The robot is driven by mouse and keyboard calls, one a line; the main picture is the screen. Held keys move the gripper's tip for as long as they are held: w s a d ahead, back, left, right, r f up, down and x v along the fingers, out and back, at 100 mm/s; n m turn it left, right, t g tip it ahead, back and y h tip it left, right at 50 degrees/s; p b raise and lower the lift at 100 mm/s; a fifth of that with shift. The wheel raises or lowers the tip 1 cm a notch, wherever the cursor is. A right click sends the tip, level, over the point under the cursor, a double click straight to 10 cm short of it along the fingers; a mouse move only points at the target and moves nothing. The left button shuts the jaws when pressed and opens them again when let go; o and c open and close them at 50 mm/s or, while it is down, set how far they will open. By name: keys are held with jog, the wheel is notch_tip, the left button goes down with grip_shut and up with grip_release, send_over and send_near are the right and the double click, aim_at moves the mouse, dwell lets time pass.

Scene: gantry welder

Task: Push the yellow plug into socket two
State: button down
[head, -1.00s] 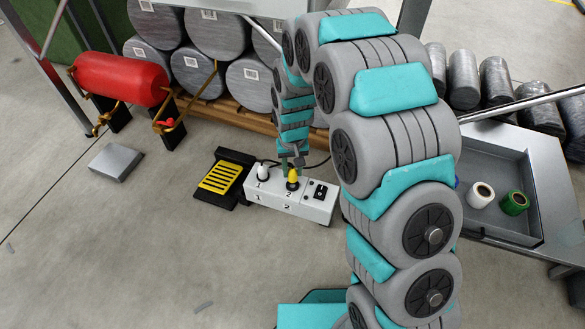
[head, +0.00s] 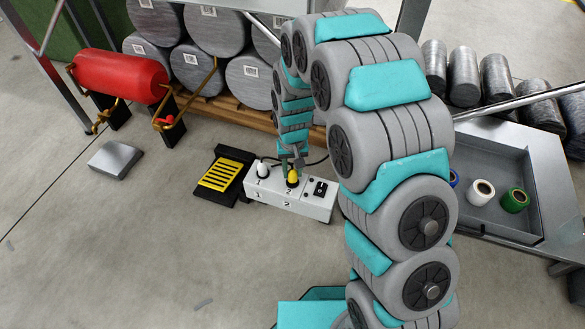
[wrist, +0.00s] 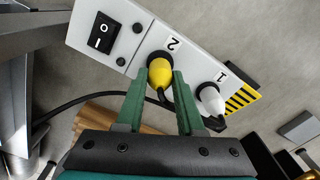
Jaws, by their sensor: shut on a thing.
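The yellow plug (head: 293,177) stands upright at socket two on the white power strip (head: 262,193). In the wrist view the yellow plug (wrist: 160,73) sits within the dark round socket beside the printed 2. I cannot tell if it is seated fully. My gripper (wrist: 160,82) is shut on the plug, one green finger on each side. In the head view my gripper (head: 292,163) reaches it from behind and above. A white plug (wrist: 212,100) stands in socket one, and it also shows in the head view (head: 263,169).
A black rocker switch (wrist: 101,32) is at the strip's other end. A black and yellow pedal (head: 222,175) lies left of the strip. A dark cable (wrist: 75,103) runs behind it. A grey tray (head: 525,226) with tape rolls is at right. The floor in front is clear.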

jog(key=shift+f, duration=0.55)
jog(key=shift+c, duration=2.2)
grip_release()
notch_tip(320, 180, up, 7)
jog(key=shift+r+p, duration=0.15)
jog(key=shift+p, duration=0.15)
jog(key=shift+s+d+r, duration=0.1)
jog(key=shift+r, duration=0.3)
jog(key=s+d+r+p, duration=0.2)
jog(key=s+d+r, duration=0.3)
jog(key=s+r, duration=0.3)
jog(key=s+d+r+p, duration=0.3)
jog(key=s+d+r, duration=0.3)
jog(key=r, duration=0.4)
jog(key=s+d+r+p, duration=0.1)
jog(key=s+r, duration=0.1)
jog(key=s, duration=0.4)
jog(key=s+d+r+m+g+p, duration=0.1)
jog(key=s+r, duration=0.2)
jog(key=s, duration=0.3)
jog(key=s+d+r+p, duration=0.1)
jog(key=s+d+r, duration=0.1)
jog(key=s, duration=0.5)
jog(key=shift+r+g, duration=0.35)
jog(key=shift+g, duration=0.05)
